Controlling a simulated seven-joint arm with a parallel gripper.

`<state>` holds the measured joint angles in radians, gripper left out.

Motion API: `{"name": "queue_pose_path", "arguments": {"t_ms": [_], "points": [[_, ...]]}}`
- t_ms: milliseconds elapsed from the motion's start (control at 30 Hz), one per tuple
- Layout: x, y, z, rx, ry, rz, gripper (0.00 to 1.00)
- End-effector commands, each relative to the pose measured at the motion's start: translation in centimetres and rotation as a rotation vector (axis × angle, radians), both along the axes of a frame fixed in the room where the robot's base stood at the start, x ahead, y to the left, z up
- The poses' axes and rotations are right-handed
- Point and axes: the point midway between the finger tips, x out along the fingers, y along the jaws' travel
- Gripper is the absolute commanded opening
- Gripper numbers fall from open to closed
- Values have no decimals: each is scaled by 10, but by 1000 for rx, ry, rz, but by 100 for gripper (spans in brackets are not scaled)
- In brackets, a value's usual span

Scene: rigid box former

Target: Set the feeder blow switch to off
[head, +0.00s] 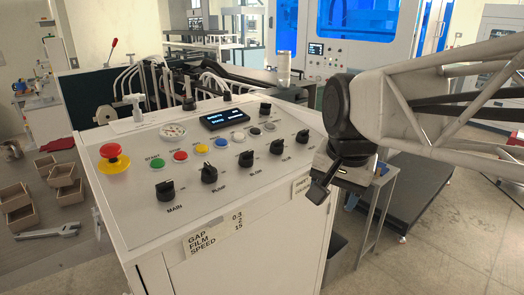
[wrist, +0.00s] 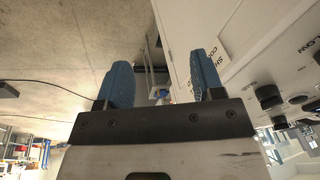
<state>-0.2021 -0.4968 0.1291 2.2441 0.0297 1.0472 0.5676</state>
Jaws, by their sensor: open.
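The white sloped control panel (head: 140,205) carries several black rotary switches. The third knob of the front row (head: 246,158) has a label below it that looks like "BLOW"; its pointer setting is too small to tell. A main knob (head: 166,190) and a pump knob (head: 209,173) sit to its left. My gripper (head: 322,187) hangs beyond the panel's right edge, apart from every switch. In the wrist view my gripper (wrist: 161,75) shows two blue fingers spread apart with nothing between them. A black knob (wrist: 268,97) shows at that view's right, outside the fingers.
A red emergency button (head: 114,157), coloured push buttons and a small display (head: 225,119) are on the panel. A white bottle (head: 284,70) stands behind it. A side table (head: 375,185) is below my arm. Small trays (head: 67,184) and a wrench (head: 48,231) lie at left.

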Motion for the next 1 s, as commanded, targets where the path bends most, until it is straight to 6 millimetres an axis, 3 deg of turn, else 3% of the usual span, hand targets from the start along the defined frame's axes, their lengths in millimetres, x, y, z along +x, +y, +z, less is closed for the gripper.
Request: {"name": "queue_pose_path", "arguments": {"t_ms": [300, 533, 700, 1000], "points": [[58, 89, 59, 95, 51, -218, 61], [80, 143, 87, 140, 86, -341, 61], [85, 159, 95, 154, 99, -384, 61], [86, 161, 96, 155, 100, -389, 61]]}}
